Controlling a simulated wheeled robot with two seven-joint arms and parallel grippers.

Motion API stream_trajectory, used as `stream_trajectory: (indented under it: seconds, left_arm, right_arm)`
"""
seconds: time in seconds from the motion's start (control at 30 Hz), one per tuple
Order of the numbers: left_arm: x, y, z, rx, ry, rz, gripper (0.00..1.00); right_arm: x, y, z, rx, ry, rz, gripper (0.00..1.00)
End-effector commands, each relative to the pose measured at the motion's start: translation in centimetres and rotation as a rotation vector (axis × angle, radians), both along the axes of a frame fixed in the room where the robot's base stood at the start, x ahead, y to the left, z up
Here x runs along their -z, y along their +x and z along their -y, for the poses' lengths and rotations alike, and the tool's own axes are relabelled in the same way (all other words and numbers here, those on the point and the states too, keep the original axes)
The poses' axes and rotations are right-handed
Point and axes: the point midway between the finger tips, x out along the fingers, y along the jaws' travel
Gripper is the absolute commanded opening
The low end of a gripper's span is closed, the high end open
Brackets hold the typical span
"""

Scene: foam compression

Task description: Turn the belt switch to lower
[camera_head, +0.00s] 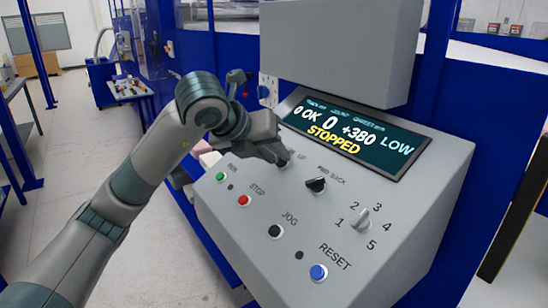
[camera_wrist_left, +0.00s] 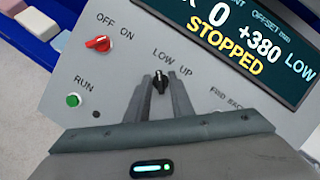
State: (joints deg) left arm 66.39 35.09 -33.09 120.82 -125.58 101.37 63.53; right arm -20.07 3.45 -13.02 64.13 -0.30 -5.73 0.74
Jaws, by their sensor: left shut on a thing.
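The belt switch is a small black knob (camera_wrist_left: 160,84) under the labels LOW and UP on the grey sloped control panel (camera_head: 400,190). In the left wrist view its pointer is roughly upright in the picture, close to the LOW label. My left gripper (camera_head: 281,160) reaches the panel from the left and is shut on this knob, one finger on each side; its fingers also show in the left wrist view (camera_wrist_left: 160,92). In the head view the gripper hides most of the knob. The display (camera_head: 355,134) reads STOPPED, +380 and LOW. My right gripper is not in view.
A black FWD/BACK knob (camera_head: 316,184) sits close to the right of my gripper. Below are a green RUN button (camera_head: 220,176), a red STOP button (camera_head: 244,200), a black JOG button (camera_head: 275,231) and a blue RESET button (camera_head: 318,272). A grey box (camera_head: 340,50) overhangs the display.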

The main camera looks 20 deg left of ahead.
Motion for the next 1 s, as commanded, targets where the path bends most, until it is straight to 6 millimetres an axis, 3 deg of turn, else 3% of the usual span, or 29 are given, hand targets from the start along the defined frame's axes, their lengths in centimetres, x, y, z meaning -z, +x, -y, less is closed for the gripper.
stream_trajectory:
  seconds: [0.37,0.4,0.77,1.0]
  left_arm:
    - [0.0,0.0,0.0,-0.005,-0.002,-0.001,0.0]
    - [0.0,0.0,0.0,-0.004,-0.003,-0.001,0.26]
    - [-0.1,-0.1,-0.1,-0.003,-0.002,-0.001,0.26]
    - [-1.2,-1.2,-0.5,-0.003,-0.002,0.002,0.26]
  right_arm:
    - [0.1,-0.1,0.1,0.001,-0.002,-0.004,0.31]
    - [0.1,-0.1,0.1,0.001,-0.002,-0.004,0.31]
    - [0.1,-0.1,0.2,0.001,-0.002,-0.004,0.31]
    - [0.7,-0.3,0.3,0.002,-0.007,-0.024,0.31]
